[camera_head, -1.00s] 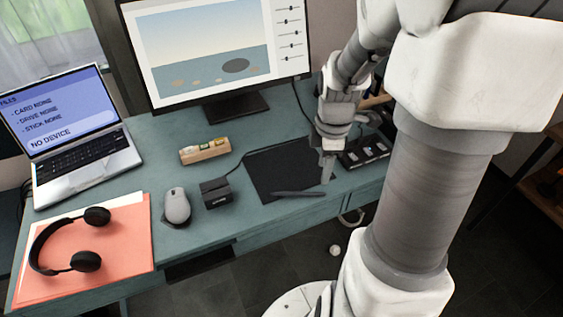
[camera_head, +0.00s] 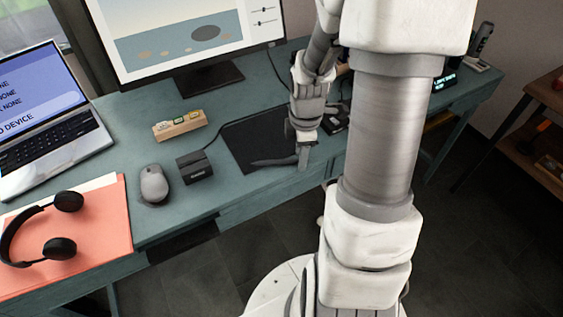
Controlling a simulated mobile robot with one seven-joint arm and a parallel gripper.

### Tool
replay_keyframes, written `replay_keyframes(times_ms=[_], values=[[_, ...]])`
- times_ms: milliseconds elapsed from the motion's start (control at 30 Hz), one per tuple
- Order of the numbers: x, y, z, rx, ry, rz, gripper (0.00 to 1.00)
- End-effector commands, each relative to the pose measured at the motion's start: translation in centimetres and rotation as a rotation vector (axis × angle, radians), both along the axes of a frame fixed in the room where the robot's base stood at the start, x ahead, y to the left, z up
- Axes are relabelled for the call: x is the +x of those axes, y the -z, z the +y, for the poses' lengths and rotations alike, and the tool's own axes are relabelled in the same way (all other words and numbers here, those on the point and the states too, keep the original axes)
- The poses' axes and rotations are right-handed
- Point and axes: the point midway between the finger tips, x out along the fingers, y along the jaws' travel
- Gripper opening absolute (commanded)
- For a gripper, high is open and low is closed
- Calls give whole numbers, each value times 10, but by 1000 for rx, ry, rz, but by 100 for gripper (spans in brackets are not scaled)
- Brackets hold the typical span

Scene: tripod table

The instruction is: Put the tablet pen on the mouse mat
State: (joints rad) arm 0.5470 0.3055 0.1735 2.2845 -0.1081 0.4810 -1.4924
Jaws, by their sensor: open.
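The dark, slim tablet pen (camera_head: 272,162) lies along the front part of a flat black pad (camera_head: 243,141) on the desk. I cannot tell whether this pad is the mouse mat or a drawing tablet. No other mat is clearly visible; the dark patch at the grey mouse (camera_head: 154,184) may be shadow. My gripper (camera_head: 303,158) is open, pointing down at the right end of the pen. Its fingers overlap the pen's end in the picture; whether they touch or straddle it is unclear. My arm hides part of the desk behind and to the right.
A small black box (camera_head: 195,168) with a cable sits left of the pad. A wooden block with small items (camera_head: 179,126) and the monitor (camera_head: 205,85) stand behind. The laptop (camera_head: 55,145) and headphones (camera_head: 60,250) on an orange folder (camera_head: 112,222) are at the left.

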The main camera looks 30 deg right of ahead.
Motion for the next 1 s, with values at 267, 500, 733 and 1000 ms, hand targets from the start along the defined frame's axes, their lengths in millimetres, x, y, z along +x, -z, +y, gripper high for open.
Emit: replay_keyframes(times_ms=[267, 500, 733, 1000], values=[[0, 0, 0, 0, 0, 0, 6], [0, -1, 0, 0, 0, 0, 0], [0, -1, 0, 0, 0, 0, 0], [1, -23, 0, -2, 0, -2, 0]])
